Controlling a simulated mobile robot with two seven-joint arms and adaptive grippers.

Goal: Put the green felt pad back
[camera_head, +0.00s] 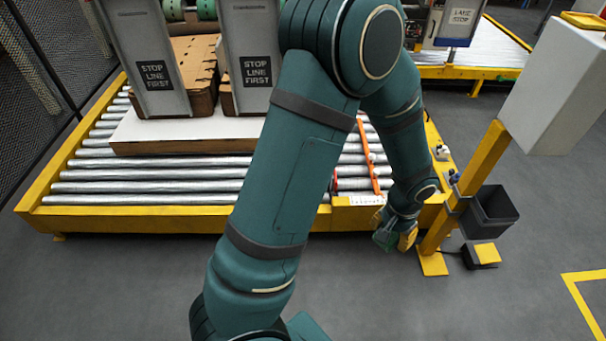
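One teal arm of mine comes in from the bottom, left of centre. It bends at the top and reaches down to the right, so I take it as my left arm. Its gripper (397,240) is low beside the conveyor's front right corner, left of the yellow post. A small green patch (393,243) and a yellow patch (408,238) show at the gripper. I cannot tell whether the green is the felt pad or whether the fingers are shut on it. No other green pad is clear. My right gripper is not in view.
A yellow-framed roller conveyor (140,218) holds a white board (150,134) and brown stacks behind grey plates. A yellow post (463,190) carries a grey box (555,85) and black bin (488,211). A pedal (486,254) is on the floor. The front floor is clear.

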